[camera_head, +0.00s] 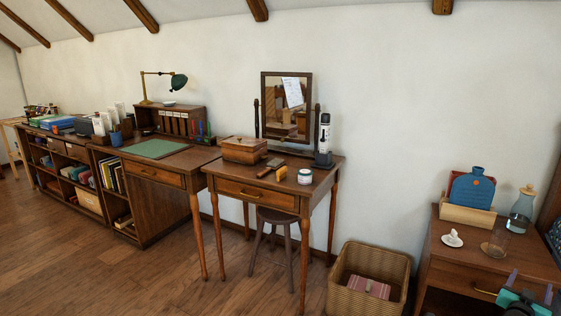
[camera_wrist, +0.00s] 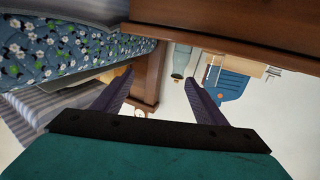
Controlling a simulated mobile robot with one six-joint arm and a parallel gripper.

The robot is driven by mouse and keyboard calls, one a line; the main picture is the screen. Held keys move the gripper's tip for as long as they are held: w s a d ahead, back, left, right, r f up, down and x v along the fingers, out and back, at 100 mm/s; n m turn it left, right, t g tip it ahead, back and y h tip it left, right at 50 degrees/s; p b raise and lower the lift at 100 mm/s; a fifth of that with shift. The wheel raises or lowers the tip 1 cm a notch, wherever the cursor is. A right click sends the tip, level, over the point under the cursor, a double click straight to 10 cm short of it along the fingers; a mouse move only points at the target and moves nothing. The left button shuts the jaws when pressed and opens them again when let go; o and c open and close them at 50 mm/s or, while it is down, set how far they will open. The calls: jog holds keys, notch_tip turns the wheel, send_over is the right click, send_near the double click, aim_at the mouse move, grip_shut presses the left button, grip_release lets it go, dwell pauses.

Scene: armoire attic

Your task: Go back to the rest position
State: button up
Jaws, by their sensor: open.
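My gripper (camera_head: 530,288) shows at the bottom right corner of the head view, in front of the wooden nightstand (camera_head: 470,262). Its two dark purple fingers are spread apart. In the wrist view my gripper (camera_wrist: 158,78) is open with nothing between the fingers. That view is rolled over, so things appear upside down. The rest of my arm is outside the head view.
Floral bedding (camera_wrist: 75,50) lies close by. A wicker basket (camera_head: 345,283) stands left of the nightstand. Floor at left is clear.

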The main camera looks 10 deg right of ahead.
jog(key=w+a+f+n+t+y+p, duration=0.2)
jog(key=w+a+y+p, duration=0.15)
jog(key=w+a, duration=0.65)
jog(key=w+a+f+n+t+y+p, duration=0.15)
jog(key=w+a+p, duration=0.25)
jog(key=w+a, duration=0.6)
jog(key=w+a+f+n+g+y+p, duration=0.1)
jog(key=a+f+n+y+p, duration=0.15)
jog(key=a+f, duration=0.7)
jog(key=w+a+f+n+g+y+p, duration=0.15)
jog(key=a+y+p, duration=0.25)
jog(key=a, duration=1.3)
jog(key=s+a+f+n+g+y+p, duration=0.25)
jog(key=s+a+f, duration=0.25)
jog(key=s+a, duration=0.4)
jog(key=s+a+f+n+g+y+p, duration=0.1)
jog(key=s+a+f+g+p, duration=0.25)
jog(key=s+a+f, duration=0.6)
jog(key=s+a+r+g, duration=0.1)
jog(key=s+g, duration=0.2)
jog(key=s, duration=0.4)
jog(key=s+a+r+g+p, duration=0.1)
jog(key=s+a+r+g, duration=0.1)
jog(key=s, duration=0.6)
jog(key=s+a+r+g, duration=0.1)
jog(key=s+g, duration=0.3)
jog(key=s, duration=0.4)
jog(key=shift+a+r+n+g, duration=0.3)
jog(key=shift+a, duration=0.35)
